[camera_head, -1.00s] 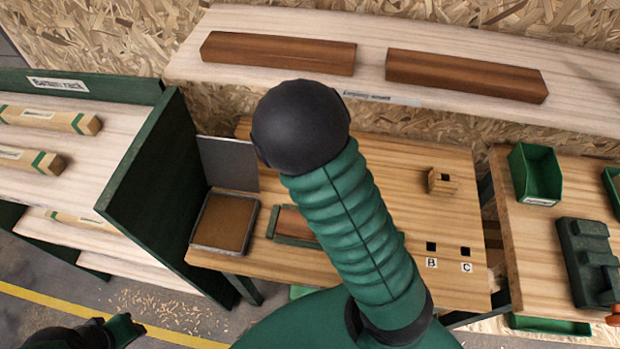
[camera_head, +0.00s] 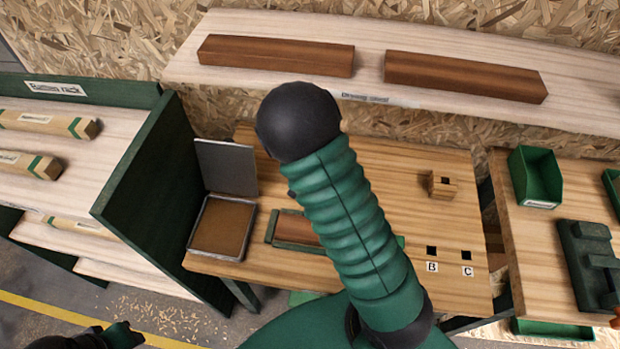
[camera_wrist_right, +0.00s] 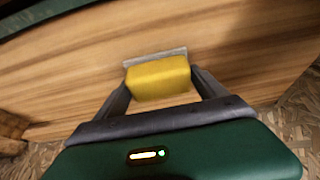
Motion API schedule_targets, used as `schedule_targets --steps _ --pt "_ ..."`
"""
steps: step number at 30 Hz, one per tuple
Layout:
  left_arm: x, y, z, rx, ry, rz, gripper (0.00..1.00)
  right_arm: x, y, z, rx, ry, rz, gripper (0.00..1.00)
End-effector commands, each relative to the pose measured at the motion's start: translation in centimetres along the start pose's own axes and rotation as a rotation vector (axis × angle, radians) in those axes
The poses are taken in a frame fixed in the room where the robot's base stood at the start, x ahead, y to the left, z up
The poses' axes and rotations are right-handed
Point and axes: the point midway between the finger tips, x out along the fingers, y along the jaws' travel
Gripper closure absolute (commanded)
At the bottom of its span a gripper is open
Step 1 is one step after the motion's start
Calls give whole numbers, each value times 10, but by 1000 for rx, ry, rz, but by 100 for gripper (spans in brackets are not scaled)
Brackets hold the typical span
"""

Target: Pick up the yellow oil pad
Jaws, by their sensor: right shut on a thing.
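The yellow oil pad (camera_wrist_right: 158,79) is a rounded block with a thin grey plate along its far edge. It sits between the fingers of my right gripper (camera_wrist_right: 160,84) in the right wrist view, and the gripper is shut on it. Wood-grained surface shows behind the pad; I cannot tell whether the pad touches it. In the head view my right arm covers the middle of the bench, and the pad and right gripper are hidden. My left gripper (camera_head: 122,336) is a small dark green shape at the bottom left, and its jaws cannot be made out.
The wooden bench (camera_head: 380,180) carries a shallow tray (camera_head: 222,228) with a raised grey panel, a green-framed brown block (camera_head: 295,228), a small wooden block (camera_head: 442,185) and holes marked B and C. A dark green partition (camera_head: 150,195) stands left. A shelf (camera_head: 370,65) holds two dark beams.

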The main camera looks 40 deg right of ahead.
Motion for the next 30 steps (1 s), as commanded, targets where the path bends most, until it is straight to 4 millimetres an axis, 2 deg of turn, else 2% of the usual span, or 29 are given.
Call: schedule_targets --steps 3,11,17,21,23,30 --pt "0 0 0 0 0 0 64 0 0 0 -1 0 0 60" --pt "-3 0 -1 0 0 0 64 -3 0 -1 -1 0 0 60" --pt "-22 0 -5 0 0 0 64 -21 0 -8 -1 0 0 60" --pt "-43 0 -10 0 0 0 64 -40 0 -17 -1 1 0 60" --pt "-43 0 -10 0 1 0 64 -42 1 -5 -3 -3 1 60" --pt "-61 0 -14 0 0 0 64 -68 11 46 -5 -3 1 60"
